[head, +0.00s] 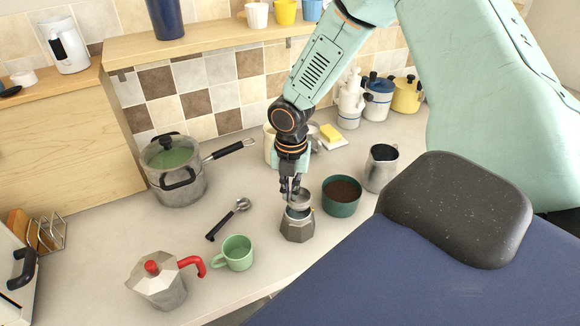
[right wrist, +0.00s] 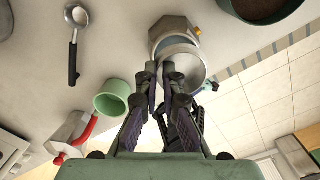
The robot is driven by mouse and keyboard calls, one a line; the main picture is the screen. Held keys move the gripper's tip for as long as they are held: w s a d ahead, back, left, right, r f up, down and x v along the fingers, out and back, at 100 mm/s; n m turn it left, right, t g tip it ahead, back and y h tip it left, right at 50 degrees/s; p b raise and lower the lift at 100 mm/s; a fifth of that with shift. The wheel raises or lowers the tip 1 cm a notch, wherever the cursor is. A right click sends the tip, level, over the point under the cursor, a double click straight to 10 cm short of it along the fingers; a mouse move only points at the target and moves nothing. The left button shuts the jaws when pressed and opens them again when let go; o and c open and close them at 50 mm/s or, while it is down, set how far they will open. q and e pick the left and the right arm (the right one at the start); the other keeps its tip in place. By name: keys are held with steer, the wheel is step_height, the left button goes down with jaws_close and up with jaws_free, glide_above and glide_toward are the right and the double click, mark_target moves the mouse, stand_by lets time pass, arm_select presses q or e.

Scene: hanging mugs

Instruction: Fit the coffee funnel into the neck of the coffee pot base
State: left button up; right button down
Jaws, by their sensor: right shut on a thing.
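The coffee pot base (head: 297,229) is a grey metal faceted pot standing upright on the counter. It also shows in the right wrist view (right wrist: 172,27), partly covered by the funnel. The coffee funnel (head: 300,201) is a small round silver metal piece just over the pot base's neck. In the right wrist view the funnel (right wrist: 190,66) is by the fingertips, its rim overlapping the base. My right gripper (head: 290,190) is shut on the funnel's edge, pointing down. I cannot tell whether the funnel touches the neck. My left gripper is not in view.
A teal bowl of ground coffee (head: 342,206) stands close right of the base, with a steel pitcher (head: 381,170) beyond. A green mug (head: 237,254), a coffee scoop (head: 224,222) and a red-handled pot top (head: 160,284) are left. A large cooking pot (head: 177,181) stands farther back.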

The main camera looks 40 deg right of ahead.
mark_target(290, 201)
steer(key=shift+f+b, duration=0.95)
steer(key=shift+f, duration=1.05)
steer(key=c, duration=1.4)
jaws_free()
steer(key=shift+c, duration=0.2)
steer(key=shift+r, duration=0.15)
step_height(290, 201, up, 12)
steer(key=shift+s, duration=0.2)
steer(key=shift+a, duration=0.1)
